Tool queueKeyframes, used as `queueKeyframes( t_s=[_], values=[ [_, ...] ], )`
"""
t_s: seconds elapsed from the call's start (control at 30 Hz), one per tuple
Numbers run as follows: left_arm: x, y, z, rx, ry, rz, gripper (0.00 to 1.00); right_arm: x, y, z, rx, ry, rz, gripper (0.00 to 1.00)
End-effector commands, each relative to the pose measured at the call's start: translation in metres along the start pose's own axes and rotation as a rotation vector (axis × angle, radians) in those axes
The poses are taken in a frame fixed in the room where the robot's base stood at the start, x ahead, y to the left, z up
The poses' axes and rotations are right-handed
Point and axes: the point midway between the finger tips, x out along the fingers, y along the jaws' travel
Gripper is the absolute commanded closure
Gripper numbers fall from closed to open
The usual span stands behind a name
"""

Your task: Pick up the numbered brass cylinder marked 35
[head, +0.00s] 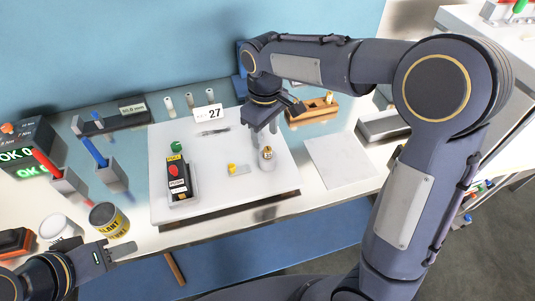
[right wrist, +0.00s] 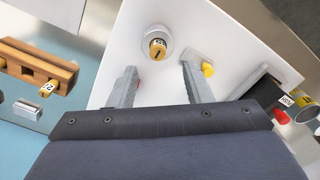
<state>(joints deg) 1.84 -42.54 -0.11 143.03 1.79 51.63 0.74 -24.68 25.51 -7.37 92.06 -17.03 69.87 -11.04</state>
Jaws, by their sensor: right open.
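A brass cylinder (head: 266,153) stands upright in a round grey holder on the white board (head: 210,205). It also shows in the right wrist view (right wrist: 157,47); the number on it is too small to read surely. My right gripper (head: 264,134) is over the board, just behind the cylinder. In the right wrist view the gripper (right wrist: 161,80) has its two fingers spread, with nothing between them and the cylinder beyond their tips. Another brass cylinder (right wrist: 47,88) sits at the wooden rack (right wrist: 38,62). My left gripper (head: 112,252) is at the lower left, apart from these; its jaw gap is unclear.
A grey piece with a yellow knob (head: 236,169) lies left of the cylinder. A box with a red button (head: 178,180) stands further left. A card reading 27 (head: 208,113) is behind. A blank white plate (head: 340,161) lies right.

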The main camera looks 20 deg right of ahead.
Motion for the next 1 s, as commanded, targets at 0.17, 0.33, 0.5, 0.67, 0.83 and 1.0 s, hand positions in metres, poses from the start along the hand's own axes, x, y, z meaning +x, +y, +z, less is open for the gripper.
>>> queueKeyframes(
  t_s=[0.17,0.33,0.5,0.67,0.83,1.0],
  values=[
    [-0.006,0.003,-0.003,0.0,0.0,0.0,0.6,0.021,0.001,0.004,0.002,-0.004,-0.002,0.55],
    [-0.01,0.004,-0.005,0.0,0.0,0.0,0.6,0.047,0.002,0.005,0.002,-0.004,-0.002,0.55],
    [-0.011,0.005,-0.005,0.0,0.0,0.0,0.6,0.058,0.003,0.005,0.003,0.002,0.0,0.55],
    [-0.01,0.005,-0.005,0.0,0.0,0.0,0.6,0.058,0.003,0.005,0.003,0.002,0.0,0.55],
    [-0.01,0.005,-0.005,0.0,0.0,0.0,0.6,0.058,0.003,0.005,0.003,0.002,0.0,0.73],
    [-0.01,0.005,-0.005,0.0,0.0,0.0,0.6,0.058,0.003,0.005,0.003,0.002,0.0,0.95]
  ],
)
